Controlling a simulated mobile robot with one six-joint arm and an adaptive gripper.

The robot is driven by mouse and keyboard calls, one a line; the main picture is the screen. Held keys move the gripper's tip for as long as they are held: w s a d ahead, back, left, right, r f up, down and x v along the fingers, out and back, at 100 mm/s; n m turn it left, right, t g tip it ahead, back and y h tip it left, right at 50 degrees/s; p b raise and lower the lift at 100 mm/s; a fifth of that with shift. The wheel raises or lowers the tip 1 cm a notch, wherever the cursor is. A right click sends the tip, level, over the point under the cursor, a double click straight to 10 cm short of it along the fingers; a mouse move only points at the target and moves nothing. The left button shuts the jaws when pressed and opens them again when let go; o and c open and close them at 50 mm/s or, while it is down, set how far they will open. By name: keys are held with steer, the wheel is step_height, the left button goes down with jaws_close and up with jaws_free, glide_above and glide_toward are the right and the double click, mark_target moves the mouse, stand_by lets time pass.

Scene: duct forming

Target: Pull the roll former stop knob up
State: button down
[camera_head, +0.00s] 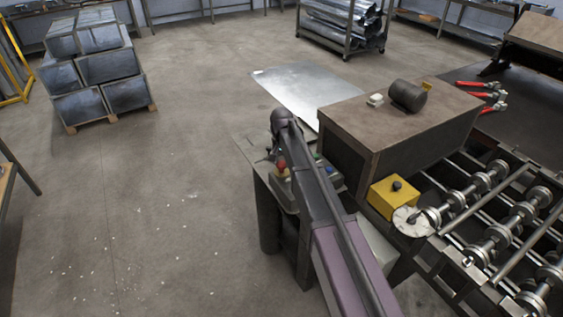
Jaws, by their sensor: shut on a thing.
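The stop knob (282,165) is a small red spot on a grey control box (335,182) on the small stand left of the roll former. My arm reaches in from the lower right and covers much of the box. My gripper (272,157) is small and dark, at the far end of my arm, beside the red knob. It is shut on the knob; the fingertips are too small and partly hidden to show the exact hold. The knob's height cannot be told.
The roll former's rollers (490,237) fill the right side. A brown housing (400,125) and a yellow box (394,194) stand close right of my arm. A metal sheet (298,88) lies behind. Stacked ducts (95,62) stand far left.

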mark_target(281, 162)
steer(key=shift+c, duration=0.6)
jaws_free()
steer(key=shift+f, duration=0.2)
steer(key=shift+f+b, duration=0.6)
steer(key=shift+b, duration=0.2)
step_height(281, 162, up, 14)
steer(key=p, duration=1.4)
steer(key=s+d+f+n+b, duration=0.1)
steer(key=s+d+f+b, duration=0.5)
steer(key=s+d, duration=0.5)
steer(key=s+d+f+n+b, duration=0.1)
steer(key=s+d+f+b, duration=0.6)
steer(key=s+d, duration=0.3)
steer(key=s, duration=0.2)
steer(key=shift+s+d+f+b, duration=0.3)
steer(key=shift+s+d, duration=0.05)
steer(key=shift+d, duration=0.05)
